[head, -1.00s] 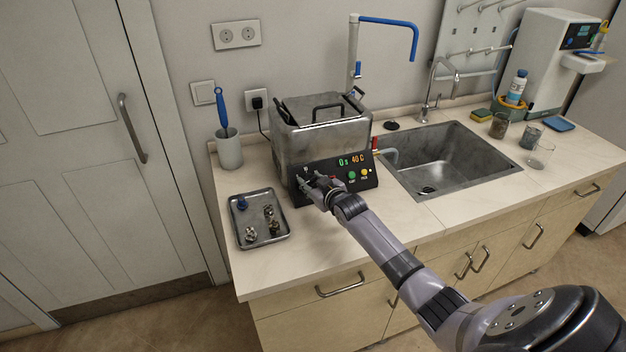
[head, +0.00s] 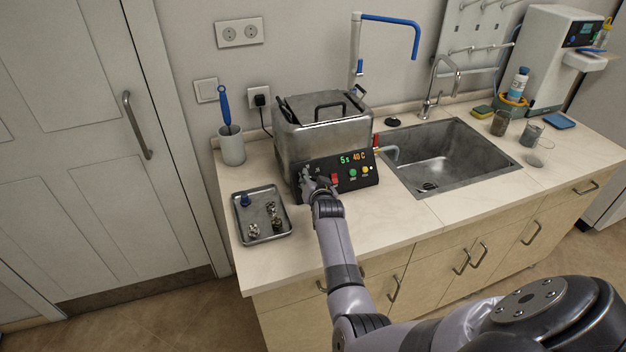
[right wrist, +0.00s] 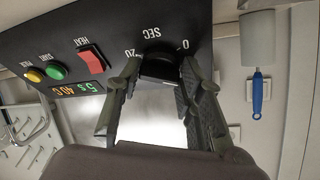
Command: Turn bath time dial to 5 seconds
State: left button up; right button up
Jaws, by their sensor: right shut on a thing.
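The ultrasonic bath (head: 322,135) is a steel box with a black front panel on the counter. Its display (head: 353,159) reads "5 s" in green and "40 C" in orange. In the right wrist view the black bath time dial (right wrist: 159,68) sits under the word "SEC", with marks 0 and 20 beside it. My right gripper (right wrist: 156,85) has one finger on each side of the dial and is shut on it. In the head view the right gripper (head: 314,184) is at the left part of the panel and covers the dial. My left gripper is not in view.
A red heat switch (right wrist: 91,58), a green button (right wrist: 56,71) and a yellow button (right wrist: 34,75) lie beside the dial. A metal tray (head: 284,228) with small parts stands left of the bath. The sink (head: 440,158) is to the right.

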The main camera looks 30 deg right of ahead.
jog(key=shift+m, duration=0.3)
jog(key=o, duration=1.2)
jog(key=shift+c, duration=0.2)
jog(key=shift+r, duration=0.15)
notch_tip(320, 180, up, 10)
jog(key=shift+s+f, duration=0.1)
jog(key=shift+f, duration=0.1)
